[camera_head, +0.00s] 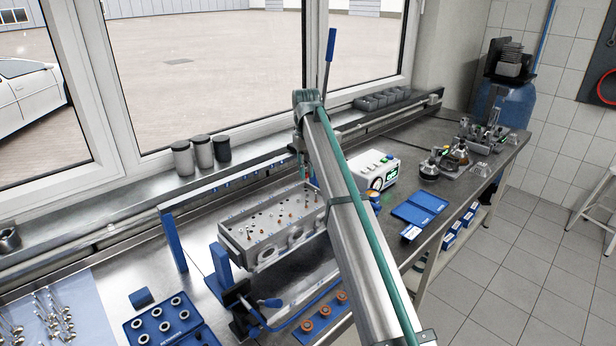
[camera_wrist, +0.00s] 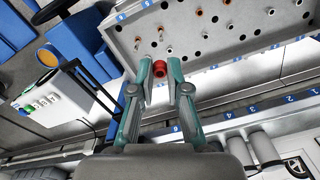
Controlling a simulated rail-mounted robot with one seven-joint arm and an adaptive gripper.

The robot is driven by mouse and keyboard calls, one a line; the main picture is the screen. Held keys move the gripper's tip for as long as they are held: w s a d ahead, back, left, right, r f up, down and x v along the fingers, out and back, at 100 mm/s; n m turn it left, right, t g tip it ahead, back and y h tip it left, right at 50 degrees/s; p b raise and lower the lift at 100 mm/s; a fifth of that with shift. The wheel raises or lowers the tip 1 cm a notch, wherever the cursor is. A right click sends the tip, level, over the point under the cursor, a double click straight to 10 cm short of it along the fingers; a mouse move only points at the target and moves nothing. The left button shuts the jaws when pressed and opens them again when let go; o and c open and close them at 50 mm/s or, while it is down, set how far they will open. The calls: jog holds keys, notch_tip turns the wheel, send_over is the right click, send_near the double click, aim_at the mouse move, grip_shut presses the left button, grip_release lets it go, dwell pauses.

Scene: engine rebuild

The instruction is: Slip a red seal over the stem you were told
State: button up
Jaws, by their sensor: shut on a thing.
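My gripper (camera_wrist: 160,70) is shut on a red seal (camera_wrist: 158,68), held between its teal fingertips in the wrist view. The seal is over or beside the edge of the grey cylinder head (camera_wrist: 215,58), near its end; whether it touches a stem is hidden. The cylinder head (camera_head: 238,233) stands on the bench in the head view. Thin metal stems (camera_wrist: 169,49) stick up from its face, and a few carry orange-red pieces (camera_wrist: 199,12). In the head view, my gripper (camera_head: 304,172) is small and partly hidden at the far right end of the head.
A white device with a green display (camera_head: 374,172) stands right of the head. A blue seal tray (camera_head: 163,319) and valves (camera_head: 45,318) lie at front left. Orange-topped parts (camera_head: 324,310) sit in front. A rail with blue number labels (camera_wrist: 255,107) runs along the head.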

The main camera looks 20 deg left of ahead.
jog(key=shift+s+a+f+b, duration=0.15)
jog(key=shift+f+b, duration=0.15)
jog(key=shift+f, duration=0.35)
jog(key=shift+f+b, duration=0.95)
jog(key=shift+f, duration=1.25)
jog(key=shift+f, duration=1.15)
jog(key=o, duration=0.7)
